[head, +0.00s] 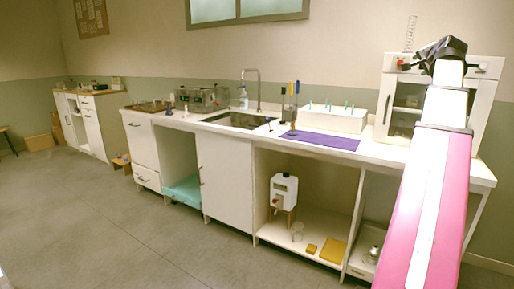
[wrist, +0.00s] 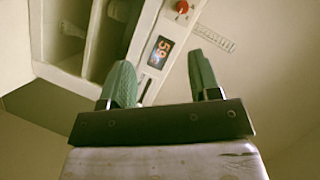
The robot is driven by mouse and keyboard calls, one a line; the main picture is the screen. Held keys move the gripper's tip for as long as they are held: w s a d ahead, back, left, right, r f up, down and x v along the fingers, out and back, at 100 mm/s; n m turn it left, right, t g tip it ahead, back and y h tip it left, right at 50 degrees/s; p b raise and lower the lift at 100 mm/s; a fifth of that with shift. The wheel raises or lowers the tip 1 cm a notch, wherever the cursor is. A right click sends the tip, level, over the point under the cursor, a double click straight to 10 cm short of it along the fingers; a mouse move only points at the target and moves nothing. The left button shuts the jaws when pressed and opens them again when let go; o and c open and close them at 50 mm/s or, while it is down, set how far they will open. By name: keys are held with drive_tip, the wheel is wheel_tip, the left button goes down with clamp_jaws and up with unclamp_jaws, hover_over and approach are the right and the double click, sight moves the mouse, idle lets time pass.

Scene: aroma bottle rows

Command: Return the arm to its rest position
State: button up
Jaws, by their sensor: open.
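My arm (head: 428,220), pink and white, reaches up on the right side of the head view. My gripper shows in the wrist view (wrist: 162,85) with two green fingers set wide apart. It is open and nothing is between the fingers. In the head view its end is dark and sits in front of the white cabinet on the counter, and the fingers are hard to make out there.
The white cabinet (head: 396,107) stands behind my arm; its display (wrist: 160,52) shows in the wrist view. The counter holds a purple mat (head: 320,140), a white box with green sticks (head: 338,120) and a sink (head: 235,120). The floor (head: 110,220) at left is clear.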

drive_tip(key=w+a+f+n+g+y, duration=0.15)
drive_tip(key=a+f, duration=0.55)
drive_tip(key=f, duration=0.7)
drive_tip(key=w+a+f+n+g+y, duration=0.1)
drive_tip(key=w+a+f+n+g, duration=0.15)
drive_tip(key=a+f, duration=0.8)
drive_tip(key=w+a+f+n+g+y, duration=0.1)
drive_tip(key=a+f+n+g, duration=0.2)
drive_tip(key=f, duration=1.4)
drive_tip(key=s+a+f+n+g, duration=0.2)
drive_tip(key=s+a+f, duration=0.4)
drive_tip(key=f, duration=0.4)
drive_tip(key=s+a+f+n+g, duration=0.2)
drive_tip(key=s+a+f+g, duration=0.1)
drive_tip(key=s+a+f, duration=0.4)
drive_tip(key=s+a+f+n+g, duration=0.2)
drive_tip(key=s+a+f, duration=0.5)
drive_tip(key=f, duration=0.6)
drive_tip(key=shift+a+f+n+g, duration=0.4)
drive_tip(key=shift+a+n, duration=0.1)
drive_tip(key=shift+a, duration=0.2)
